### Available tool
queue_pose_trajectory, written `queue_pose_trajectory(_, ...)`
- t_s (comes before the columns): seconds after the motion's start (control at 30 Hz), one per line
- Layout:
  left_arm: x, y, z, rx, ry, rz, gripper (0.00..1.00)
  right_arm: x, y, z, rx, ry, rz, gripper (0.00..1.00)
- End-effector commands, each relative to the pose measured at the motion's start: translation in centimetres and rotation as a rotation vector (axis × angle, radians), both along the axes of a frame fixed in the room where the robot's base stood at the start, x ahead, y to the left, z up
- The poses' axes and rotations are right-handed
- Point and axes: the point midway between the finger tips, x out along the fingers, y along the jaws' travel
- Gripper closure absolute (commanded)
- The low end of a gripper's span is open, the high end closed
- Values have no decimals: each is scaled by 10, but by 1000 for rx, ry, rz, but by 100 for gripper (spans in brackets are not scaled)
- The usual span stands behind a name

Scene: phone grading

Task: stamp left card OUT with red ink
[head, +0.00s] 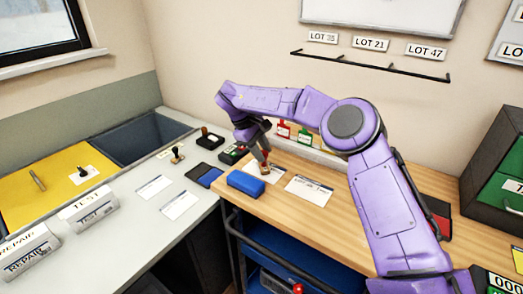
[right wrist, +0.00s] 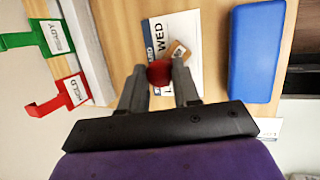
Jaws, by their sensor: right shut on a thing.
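My right gripper (head: 262,157) reaches in over the wooden table and is shut on the red knob of a stamp (right wrist: 160,73). The stamp's small wooden block (right wrist: 178,51) is over a white printed card (right wrist: 157,32) that reads WED; I cannot tell whether it touches. In the head view this left card (head: 255,168) is partly hidden by the gripper and stamp. A second white card (head: 308,190) lies to its right on the wood. My left gripper is not in view.
A blue block (head: 246,184) lies close in front of the left card. Green and red label holders (head: 283,130) stand behind. Dark pads (head: 210,141), a blue pad (head: 204,175), a stamp (head: 177,153) and cards (head: 179,205) lie on the grey table. A dark cabinet (head: 490,165) stands right.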

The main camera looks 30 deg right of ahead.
Motion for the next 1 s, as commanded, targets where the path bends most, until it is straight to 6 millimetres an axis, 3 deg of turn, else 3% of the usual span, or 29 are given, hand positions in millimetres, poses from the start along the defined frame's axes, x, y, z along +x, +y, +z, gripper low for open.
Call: queue_pose_trajectory(1.0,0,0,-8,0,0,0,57,-1,0,-3,1,4,-1,88)
